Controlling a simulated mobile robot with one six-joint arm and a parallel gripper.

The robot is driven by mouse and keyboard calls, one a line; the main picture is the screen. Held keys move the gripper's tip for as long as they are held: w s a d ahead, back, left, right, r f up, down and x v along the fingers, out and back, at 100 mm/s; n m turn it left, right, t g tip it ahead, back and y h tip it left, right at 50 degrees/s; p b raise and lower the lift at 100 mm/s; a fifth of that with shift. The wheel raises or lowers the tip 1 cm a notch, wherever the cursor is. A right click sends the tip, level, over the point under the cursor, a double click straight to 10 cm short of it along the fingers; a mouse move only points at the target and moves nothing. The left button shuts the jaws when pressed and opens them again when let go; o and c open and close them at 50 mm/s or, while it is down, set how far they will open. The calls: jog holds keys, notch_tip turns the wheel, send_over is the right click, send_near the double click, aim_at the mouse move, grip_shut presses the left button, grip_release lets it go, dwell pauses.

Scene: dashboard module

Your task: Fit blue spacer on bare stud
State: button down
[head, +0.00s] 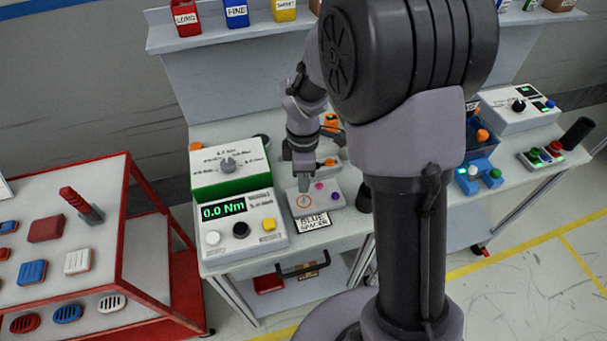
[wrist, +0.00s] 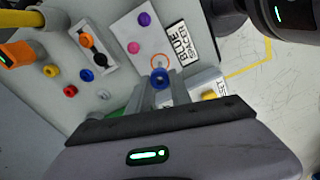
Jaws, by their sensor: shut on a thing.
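My gripper (wrist: 160,84) points down and is shut on a blue spacer (wrist: 160,76), a small ring with a dark hole. In the head view my gripper (head: 303,193) is over the left part of a white plate (head: 326,207). The plate carries a pink spacer (wrist: 134,47), a purple spacer (wrist: 144,18) and an orange ring mark (wrist: 159,54). The blue spacer appears at the near edge of the orange ring. The bare stud is not clearly visible there. I cannot tell whether the spacer touches it.
A label reading BLUE SPACER (wrist: 181,43) lies beside the plate. Loose yellow (wrist: 50,71), red (wrist: 70,91) and blue (wrist: 86,75) rings lie on the bench. A torque display (head: 223,210) reading 0.0 Nm stands left of the plate. A red cart (head: 122,215) stands further left.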

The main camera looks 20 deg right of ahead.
notch_tip(320, 180, down, 3)
jog(key=shift+r+b, duration=0.1)
jog(key=shift+b, duration=0.6)
jog(key=shift+p, duration=0.5)
dwell(0.6)
jog(key=shift+f+b, duration=1.75)
jog(key=shift+f, duration=0.65)
jog(key=c, duration=1.1)
grip_release()
jog(key=shift+r, duration=0.1)
notch_tip(320, 180, up, 17)
jog(key=p, duration=0.7)
jog(key=shift+r, duration=0.2)
